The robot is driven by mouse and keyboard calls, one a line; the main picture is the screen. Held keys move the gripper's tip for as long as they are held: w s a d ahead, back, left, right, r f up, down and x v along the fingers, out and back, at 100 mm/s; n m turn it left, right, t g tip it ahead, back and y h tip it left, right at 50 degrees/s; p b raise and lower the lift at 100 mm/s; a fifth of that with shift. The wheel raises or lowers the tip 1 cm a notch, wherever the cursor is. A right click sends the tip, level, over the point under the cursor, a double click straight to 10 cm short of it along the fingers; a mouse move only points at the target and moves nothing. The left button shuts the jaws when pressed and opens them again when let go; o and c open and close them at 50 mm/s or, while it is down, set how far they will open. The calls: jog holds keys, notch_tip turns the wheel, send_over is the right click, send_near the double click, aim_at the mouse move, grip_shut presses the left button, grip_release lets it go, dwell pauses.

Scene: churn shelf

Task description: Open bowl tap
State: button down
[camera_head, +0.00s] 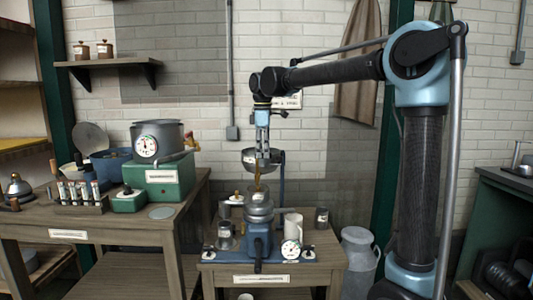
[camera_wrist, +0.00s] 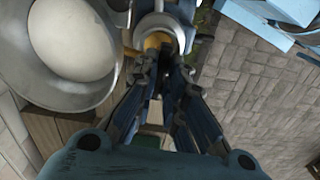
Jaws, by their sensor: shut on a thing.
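The metal bowl (camera_head: 274,155) sits on a stand above the small bench, behind my gripper. In the wrist view the bowl (camera_wrist: 28,55) is at upper left and holds something white. A brass-coloured tap part (camera_wrist: 155,41) shows beside the bowl, just at my fingertips. My gripper (camera_head: 262,162) points straight down at the bowl's near side. In the wrist view the fingers (camera_wrist: 172,68) close together on the tap; the gripped part is mostly hidden between them. A thin brownish strip (camera_head: 257,181) hangs below the fingers, above the separator machine (camera_head: 259,205); I cannot tell whether it is tap or liquid.
The machine stands on a blue base on the small bench (camera_head: 230,267). A white mug (camera_head: 293,223), a dial gauge (camera_head: 291,250) and small jars crowd around it. A milk can (camera_head: 359,255) stands right of the bench.

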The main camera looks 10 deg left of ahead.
jog(key=shift+w+m, duration=0.1)
jog(key=shift+m, duration=0.3)
jog(key=m, duration=0.3)
jog(key=shift+s, duration=0.25)
jog(key=shift+s+a+m, duration=0.2)
jog(key=shift+s+m, duration=0.05)
jog(key=shift+m, duration=2)
jog(key=shift+s+a+m, duration=0.15)
jog(key=shift+s+m, duration=0.05)
jog(key=shift+m, duration=2.1)
jog(key=shift+s+a+m, duration=0.2)
jog(key=shift+s+m, duration=0.05)
jog(key=shift+m, duration=2)
jog(key=shift+s, duration=0.1)
jog(key=c, duration=1.7)
grip_release()
jog(key=shift+o, duration=0.2)
jog(key=shift+a, duration=0.1)
